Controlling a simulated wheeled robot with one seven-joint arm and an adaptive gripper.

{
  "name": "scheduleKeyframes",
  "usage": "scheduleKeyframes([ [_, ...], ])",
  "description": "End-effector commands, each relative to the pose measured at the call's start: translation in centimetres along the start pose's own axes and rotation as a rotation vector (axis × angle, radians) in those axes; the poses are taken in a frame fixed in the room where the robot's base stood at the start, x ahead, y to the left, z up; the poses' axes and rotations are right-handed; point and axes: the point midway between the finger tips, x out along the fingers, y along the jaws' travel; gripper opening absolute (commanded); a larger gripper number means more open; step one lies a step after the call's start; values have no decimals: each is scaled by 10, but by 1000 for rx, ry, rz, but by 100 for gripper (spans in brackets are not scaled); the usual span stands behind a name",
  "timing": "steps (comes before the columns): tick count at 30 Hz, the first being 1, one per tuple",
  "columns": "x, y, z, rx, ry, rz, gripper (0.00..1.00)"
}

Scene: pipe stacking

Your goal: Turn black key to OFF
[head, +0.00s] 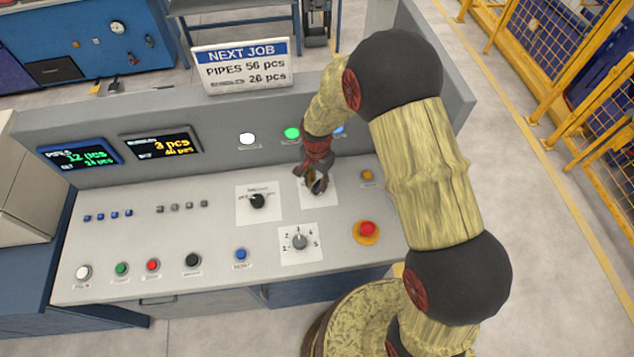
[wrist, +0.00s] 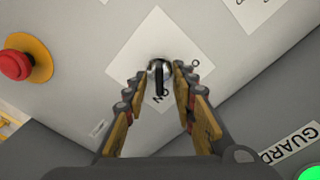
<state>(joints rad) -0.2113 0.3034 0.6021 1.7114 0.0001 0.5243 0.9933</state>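The black key (wrist: 162,82) sits in a round silver lock on a white plate (wrist: 132,58) in the wrist view. Its bar points down the picture toward the letters ON. A second label beside the lock is mostly hidden by the right finger; only an O shows. My gripper (wrist: 166,74) is open, with one finger on each side of the key. Contact with the key cannot be told. In the head view my gripper (head: 317,184) is low over the white plate (head: 325,201) and hides the key.
A red button (head: 367,228) on a yellow collar is near the plate. A black selector knob (head: 258,201) stands to its left and a grey numbered dial (head: 299,241) below. The panel's raised back wall (head: 225,130) carries lamps and displays.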

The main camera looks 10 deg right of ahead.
Motion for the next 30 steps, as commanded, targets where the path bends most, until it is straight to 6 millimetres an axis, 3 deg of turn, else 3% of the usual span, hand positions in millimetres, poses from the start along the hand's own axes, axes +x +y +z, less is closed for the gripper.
scheduleKeyframes([
  [11, 6, 0, 0, 0, 0, 0, 26],
  [24, 6, 0, 0, 0, 0, 0, 1],
  [30, 6, 0, 0, 0, 0, 0, 0],
])
